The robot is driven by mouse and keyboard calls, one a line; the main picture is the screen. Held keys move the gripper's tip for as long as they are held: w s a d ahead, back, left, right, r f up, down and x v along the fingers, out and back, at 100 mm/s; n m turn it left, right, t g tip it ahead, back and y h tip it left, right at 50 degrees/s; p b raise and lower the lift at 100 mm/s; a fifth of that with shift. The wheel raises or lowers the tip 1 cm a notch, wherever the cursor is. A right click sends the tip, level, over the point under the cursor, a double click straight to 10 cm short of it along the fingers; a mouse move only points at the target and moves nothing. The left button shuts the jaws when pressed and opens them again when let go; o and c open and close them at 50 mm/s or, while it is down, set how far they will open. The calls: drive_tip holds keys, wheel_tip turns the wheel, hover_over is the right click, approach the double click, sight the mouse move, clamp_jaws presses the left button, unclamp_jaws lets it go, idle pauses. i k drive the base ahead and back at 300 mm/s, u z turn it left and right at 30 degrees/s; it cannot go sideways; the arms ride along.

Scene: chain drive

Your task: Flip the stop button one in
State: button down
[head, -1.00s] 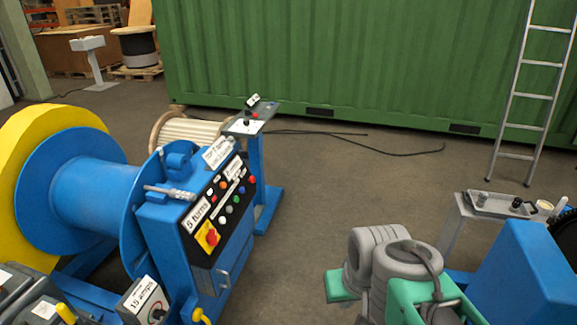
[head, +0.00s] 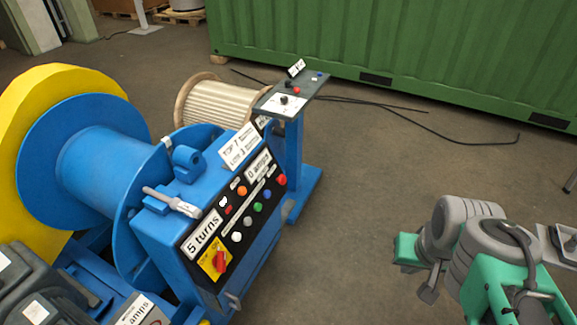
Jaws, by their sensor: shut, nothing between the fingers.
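A blue control box carries a black, slanted button panel (head: 275,202) in the head view, left of centre. Near its lower left corner a red rotary switch (head: 220,262) sits on a yellow plate. A round red button (head: 282,180) is at the panel's upper right end. No readable label tells me which one is the stop button. Several white, orange, green and blue buttons lie between them. My grey and green arm (head: 480,245) is folded at the lower right, well apart from the panel. I cannot make out my gripper's fingertips.
A blue drum (head: 100,170) with a yellow flange stands left of the box. A blue pedestal (head: 295,150) with a small control top stands behind it. A green container (head: 400,45) closes off the back. Black cable (head: 440,130) lies on the floor. The floor between panel and arm is clear.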

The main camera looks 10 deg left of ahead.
sight(282, 179)
drive_tip(key=u, duration=0.4)
drive_tip(key=i, duration=0.8)
drive_tip(key=u, duration=1.2)
drive_tip(key=i, duration=0.5)
drive_tip(key=u, duration=0.35)
